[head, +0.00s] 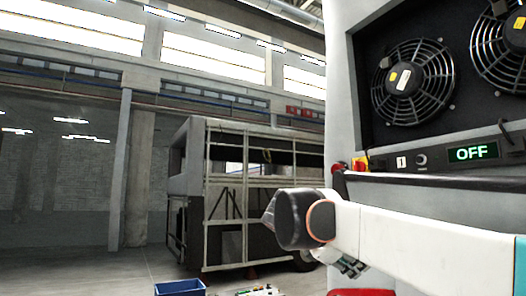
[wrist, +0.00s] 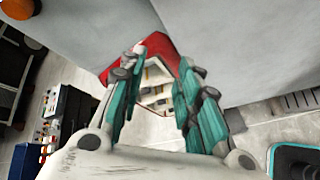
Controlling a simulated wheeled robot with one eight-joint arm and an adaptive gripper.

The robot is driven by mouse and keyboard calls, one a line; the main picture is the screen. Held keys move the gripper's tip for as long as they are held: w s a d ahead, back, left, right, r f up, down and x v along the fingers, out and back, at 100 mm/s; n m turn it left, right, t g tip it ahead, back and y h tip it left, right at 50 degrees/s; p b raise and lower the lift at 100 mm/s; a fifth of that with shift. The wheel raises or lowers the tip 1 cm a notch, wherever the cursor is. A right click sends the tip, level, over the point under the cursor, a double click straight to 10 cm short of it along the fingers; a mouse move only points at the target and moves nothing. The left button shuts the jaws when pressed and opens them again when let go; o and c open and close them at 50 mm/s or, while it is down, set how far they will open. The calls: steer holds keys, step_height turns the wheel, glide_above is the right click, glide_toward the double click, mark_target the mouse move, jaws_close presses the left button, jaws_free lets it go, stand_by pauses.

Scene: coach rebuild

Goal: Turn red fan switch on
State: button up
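A small red switch on a yellow plate (head: 360,164) sits at the left end of the dark control strip under the fans, in the head view. A green-lit display (head: 472,153) on that strip reads OFF. My gripper shows in the wrist view (wrist: 165,65), with its two teal fingers apart and nothing held between them. In the head view my arm reaches left below the panel, its dark wrist end lower and left of the switch; the fingers are mostly hidden there. I cannot make out the switch in the wrist view.
Two black fans (head: 413,82) sit in the grey housing above the strip. A red tray (wrist: 155,88) with small items lies beyond my fingers. A blue bin (head: 180,288) stands on the floor, and a bus frame (head: 245,195) stands behind. Open floor lies left.

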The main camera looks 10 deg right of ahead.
steer(key=w+r+n+h+p, duration=0.35)
steer(key=w+r, duration=0.25)
steer(key=r, duration=0.7)
steer(key=n+h+p, duration=0.3)
steer(key=p, duration=0.3)
glide_toward(358, 167)
steer(key=w+d+r+p, duration=0.2)
steer(key=w+d, duration=0.1)
steer(key=d, duration=0.4)
steer(key=shift+t+p, duration=0.3)
steer(key=shift+p, duration=0.1)
steer(key=shift+d, duration=0.1)
jaws_close()
